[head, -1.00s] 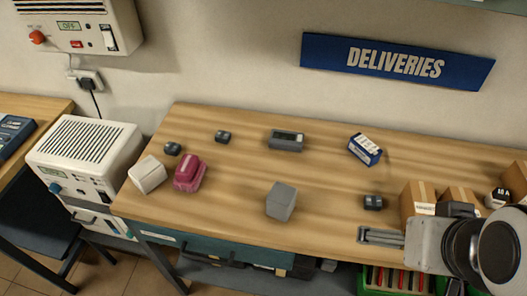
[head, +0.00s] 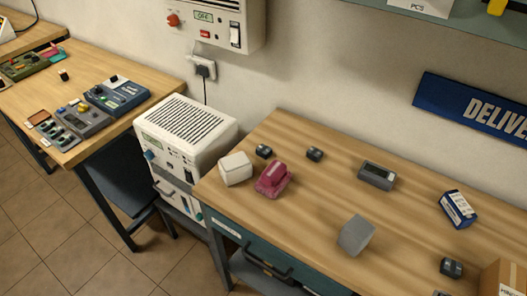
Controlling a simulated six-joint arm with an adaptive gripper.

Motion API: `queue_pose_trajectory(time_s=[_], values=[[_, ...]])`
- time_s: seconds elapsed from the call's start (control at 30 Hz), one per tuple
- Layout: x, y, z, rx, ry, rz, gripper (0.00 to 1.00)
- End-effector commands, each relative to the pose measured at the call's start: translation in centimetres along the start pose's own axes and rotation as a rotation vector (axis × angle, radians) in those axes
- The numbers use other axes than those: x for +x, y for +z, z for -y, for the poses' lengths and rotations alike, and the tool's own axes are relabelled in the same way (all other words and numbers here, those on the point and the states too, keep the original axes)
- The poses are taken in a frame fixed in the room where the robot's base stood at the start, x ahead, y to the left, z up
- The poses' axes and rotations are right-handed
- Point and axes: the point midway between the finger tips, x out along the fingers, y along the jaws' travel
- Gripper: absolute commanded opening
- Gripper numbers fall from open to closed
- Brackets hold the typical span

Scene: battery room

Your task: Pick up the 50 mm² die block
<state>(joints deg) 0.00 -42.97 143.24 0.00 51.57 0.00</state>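The bench also holds a white block (head: 236,168), a maroon tool (head: 273,179), a grey device with a display (head: 377,175), a blue-white box (head: 458,208), a grey block (head: 356,235) and a cardboard box (head: 505,278). A left bench (head: 130,62) carries panel-like devices. Mid-bench is mostly clear.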

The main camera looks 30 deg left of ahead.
Motion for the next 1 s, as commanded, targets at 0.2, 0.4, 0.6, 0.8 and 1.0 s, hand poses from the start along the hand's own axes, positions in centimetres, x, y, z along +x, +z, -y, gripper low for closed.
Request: queue_pose_trajectory(time_s=[0.2, 0.4, 0.6, 0.8, 1.0], values=[[0.0, 0.0, 0.0, 0.0, 0.0, 0.0, 0.94], [0.0, 0.0, 0.0, 0.0, 0.0, 0.0, 0.94], [0.0, 0.0, 0.0, 0.0, 0.0, 0.0, 0.52], [0.0, 0.0, 0.0, 0.0, 0.0, 0.0, 0.44], [0.0, -0.07, 0.05, 0.002, -0.001, 0.0, 0.44]])
